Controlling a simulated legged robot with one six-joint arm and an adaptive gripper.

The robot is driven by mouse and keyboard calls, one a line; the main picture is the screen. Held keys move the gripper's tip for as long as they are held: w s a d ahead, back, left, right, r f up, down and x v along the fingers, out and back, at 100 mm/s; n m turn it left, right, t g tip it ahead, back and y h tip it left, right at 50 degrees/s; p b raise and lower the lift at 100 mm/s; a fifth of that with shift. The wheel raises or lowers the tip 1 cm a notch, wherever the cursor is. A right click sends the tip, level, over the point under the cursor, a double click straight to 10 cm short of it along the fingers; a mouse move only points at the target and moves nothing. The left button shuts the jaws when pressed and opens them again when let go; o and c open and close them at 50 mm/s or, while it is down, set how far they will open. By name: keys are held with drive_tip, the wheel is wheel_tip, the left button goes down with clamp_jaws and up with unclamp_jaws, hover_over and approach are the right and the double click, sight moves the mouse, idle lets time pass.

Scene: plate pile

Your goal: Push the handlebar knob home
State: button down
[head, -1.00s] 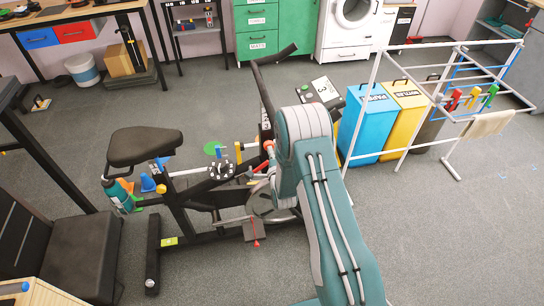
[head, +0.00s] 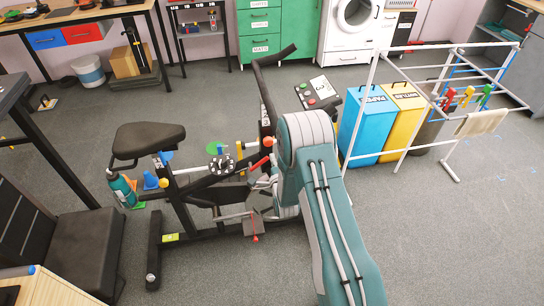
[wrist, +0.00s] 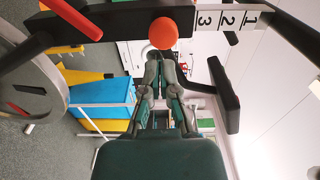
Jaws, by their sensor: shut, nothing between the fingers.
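The handlebar knob is an orange ball (wrist: 163,33) on the bike's black post, next to a white strip numbered 1, 2, 3 (wrist: 228,19), closest to the 3. In the head view the orange ball (head: 268,141) shows beside the upright handlebar post (head: 264,90), just left of my arm. My gripper (wrist: 160,57) is shut and empty, its fingertips pointing at the ball and appearing just below it in the wrist view. I cannot tell whether they touch it. In the head view my arm hides most of the gripper.
A red lever (wrist: 72,18) sticks out near the knob. The bike's saddle (head: 150,140) is at left, and a console with buttons (head: 318,92) is behind my arm. Blue (head: 368,122) and yellow bins and a white drying rack (head: 400,150) stand at right. The floor at front right is clear.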

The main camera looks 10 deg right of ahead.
drive_tip(key=s, duration=0.8)
drive_tip(key=shift+s, duration=0.15)
